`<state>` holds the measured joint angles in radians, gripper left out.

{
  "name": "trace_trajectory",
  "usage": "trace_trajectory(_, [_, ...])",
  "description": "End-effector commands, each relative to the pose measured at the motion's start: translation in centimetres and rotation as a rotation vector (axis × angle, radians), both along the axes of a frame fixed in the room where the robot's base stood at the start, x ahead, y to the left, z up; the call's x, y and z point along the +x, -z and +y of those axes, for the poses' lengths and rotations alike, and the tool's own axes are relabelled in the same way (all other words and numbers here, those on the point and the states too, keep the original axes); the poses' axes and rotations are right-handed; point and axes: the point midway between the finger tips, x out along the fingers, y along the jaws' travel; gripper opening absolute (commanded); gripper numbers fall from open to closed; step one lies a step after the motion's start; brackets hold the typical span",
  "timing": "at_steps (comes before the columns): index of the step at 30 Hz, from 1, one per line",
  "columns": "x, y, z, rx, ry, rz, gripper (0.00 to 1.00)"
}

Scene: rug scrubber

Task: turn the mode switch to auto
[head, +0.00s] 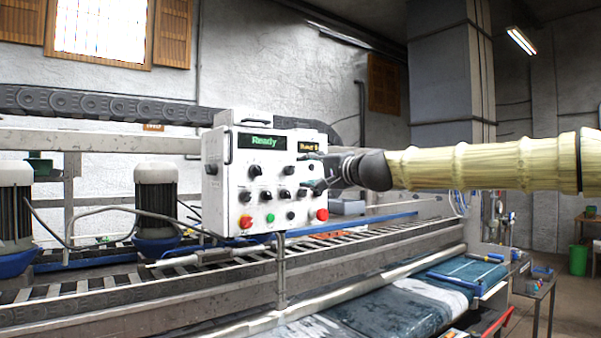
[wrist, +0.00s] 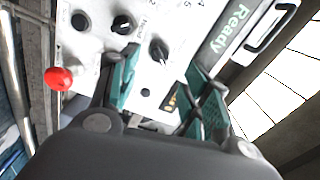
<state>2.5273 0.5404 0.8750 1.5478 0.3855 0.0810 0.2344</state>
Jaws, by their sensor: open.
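The white control panel (head: 226,205) faces me in the head view, with a green "Ready" display (head: 262,142) and several black rotary knobs. The labels are too small there to tell which knob is the mode switch. In the wrist view a black knob (wrist: 158,50) sits in front of the gap between my fingers, with small numbers near it. A second black knob (wrist: 122,25) is to its upper left, with partly readable lettering beside it. My gripper (wrist: 164,72) is open and empty, close to the panel face. It also shows at the panel's right side in the head view (head: 313,187).
A red button (wrist: 58,79) is left of my fingers in the wrist view. Red buttons (head: 322,214) and a green button (head: 270,218) line the panel's lower edge. A metal handle (wrist: 268,28) stands out beside the display. The roller conveyor (head: 130,272) runs below the panel.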

Motion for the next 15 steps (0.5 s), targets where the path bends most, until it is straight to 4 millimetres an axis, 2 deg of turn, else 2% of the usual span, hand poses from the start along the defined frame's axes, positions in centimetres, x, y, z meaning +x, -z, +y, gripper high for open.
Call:
trace_trajectory(3, [-1.6,0.0,-1.2,0.001,0.000,-0.001,0.48])
trace_trajectory(7, [-2.8,0.0,-2.0,0.000,0.000,0.000,0.48])
trace_trajectory(15, [-3.6,0.1,-2.6,-0.001,0.000,0.001,0.48])
